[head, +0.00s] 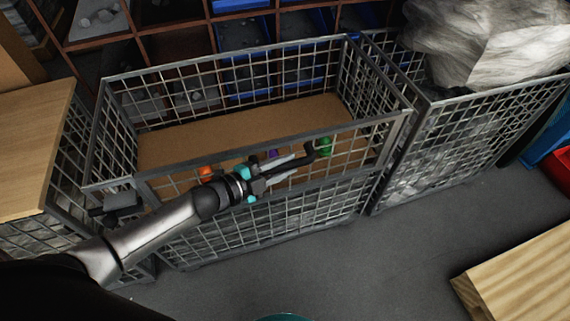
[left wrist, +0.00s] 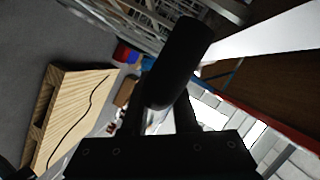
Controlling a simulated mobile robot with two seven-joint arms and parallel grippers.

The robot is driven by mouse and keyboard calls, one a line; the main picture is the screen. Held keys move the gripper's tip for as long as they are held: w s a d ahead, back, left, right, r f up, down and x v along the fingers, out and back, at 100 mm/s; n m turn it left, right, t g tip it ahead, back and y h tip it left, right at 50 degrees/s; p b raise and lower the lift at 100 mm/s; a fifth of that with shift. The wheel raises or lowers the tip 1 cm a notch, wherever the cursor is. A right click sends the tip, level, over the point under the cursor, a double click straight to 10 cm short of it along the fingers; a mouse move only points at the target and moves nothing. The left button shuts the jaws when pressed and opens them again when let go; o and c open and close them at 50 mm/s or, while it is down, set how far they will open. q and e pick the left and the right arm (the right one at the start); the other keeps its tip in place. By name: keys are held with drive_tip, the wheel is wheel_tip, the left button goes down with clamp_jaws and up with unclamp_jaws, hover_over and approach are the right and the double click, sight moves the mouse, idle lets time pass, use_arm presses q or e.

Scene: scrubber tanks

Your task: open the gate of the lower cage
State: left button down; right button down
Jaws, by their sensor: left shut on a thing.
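The lower wire cage (head: 240,68) stands in the middle of the head view, with a brown board floor inside. Its front gate (head: 358,140) is a grey-framed mesh panel with a dark bar handle (head: 313,155). The gate's top rail runs between the front corners, and the gate looks closed. My left gripper (head: 290,166) is at the front of the gate, its fingers shut on the handle. In the left wrist view the dark handle (left wrist: 182,55) fills the space between the fingers, which are mostly hidden. My right gripper is not in view.
A second mesh cage (head: 470,135) with a pale wrapped load (head: 490,40) stands close on the right. A wooden top (head: 35,150) is at the left. A pallet (head: 525,275) lies at the lower right. Grey floor (head: 350,255) is clear in front of the cage.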

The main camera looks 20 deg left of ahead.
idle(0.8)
